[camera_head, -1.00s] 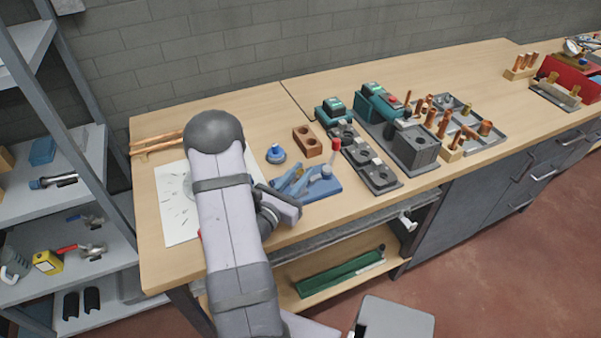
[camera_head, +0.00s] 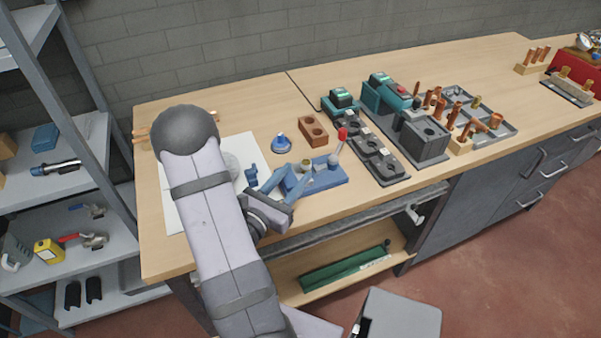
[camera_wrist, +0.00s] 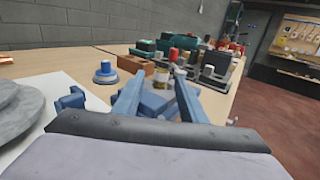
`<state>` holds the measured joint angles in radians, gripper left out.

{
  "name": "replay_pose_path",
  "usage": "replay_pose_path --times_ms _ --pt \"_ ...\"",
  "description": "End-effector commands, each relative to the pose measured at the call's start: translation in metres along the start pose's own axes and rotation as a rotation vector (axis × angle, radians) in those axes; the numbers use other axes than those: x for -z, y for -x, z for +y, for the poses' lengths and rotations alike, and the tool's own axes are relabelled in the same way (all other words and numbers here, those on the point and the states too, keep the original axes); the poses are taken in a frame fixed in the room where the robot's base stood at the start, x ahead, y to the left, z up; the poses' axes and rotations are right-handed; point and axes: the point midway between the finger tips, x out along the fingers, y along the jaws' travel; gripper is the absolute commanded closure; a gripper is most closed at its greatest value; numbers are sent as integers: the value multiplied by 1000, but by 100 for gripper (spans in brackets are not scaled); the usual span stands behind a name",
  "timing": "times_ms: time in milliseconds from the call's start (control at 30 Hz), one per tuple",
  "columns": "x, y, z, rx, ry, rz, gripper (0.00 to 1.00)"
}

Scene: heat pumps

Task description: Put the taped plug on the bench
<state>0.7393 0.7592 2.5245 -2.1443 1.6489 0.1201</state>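A small brass-coloured plug with a pale, whitish band (camera_wrist: 161,79), which I take for the taped plug, shows between my fingers in the wrist view. In the head view it is a small spot (camera_head: 306,164) at the blue fixture (camera_head: 326,178), which has a red-tipped lever. My gripper (camera_wrist: 160,72) has its two blue fingers apart, with gaps on both sides of the plug. In the head view my gripper (camera_head: 288,178) is low over the fixture's left side. Whether the plug sits in the fixture or stands on it is unclear.
A blue round knob-like part (camera_head: 281,144) and a brown block with holes (camera_head: 313,130) stand behind. Grey and teal stations (camera_head: 376,158) are to the right. A small blue part (camera_head: 250,173) is left of my fingers, near a white sheet (camera_head: 240,150). Bare bench lies at the back.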

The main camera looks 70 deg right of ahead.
Motion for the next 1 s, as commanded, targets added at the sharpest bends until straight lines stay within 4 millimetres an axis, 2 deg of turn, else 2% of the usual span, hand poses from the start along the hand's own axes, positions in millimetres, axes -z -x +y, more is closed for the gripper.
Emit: replay_pose_path --times_ms 200,533,733,867,1000 --pt "0 14 0 -1 -1 0 62" --pt "-2 17 -1 9 -4 2 62" --pt "-10 25 -15 107 -47 21 62" --pt "-15 43 -36 251 -129 73 62" --pt "-6 83 -58 440 -278 194 62"
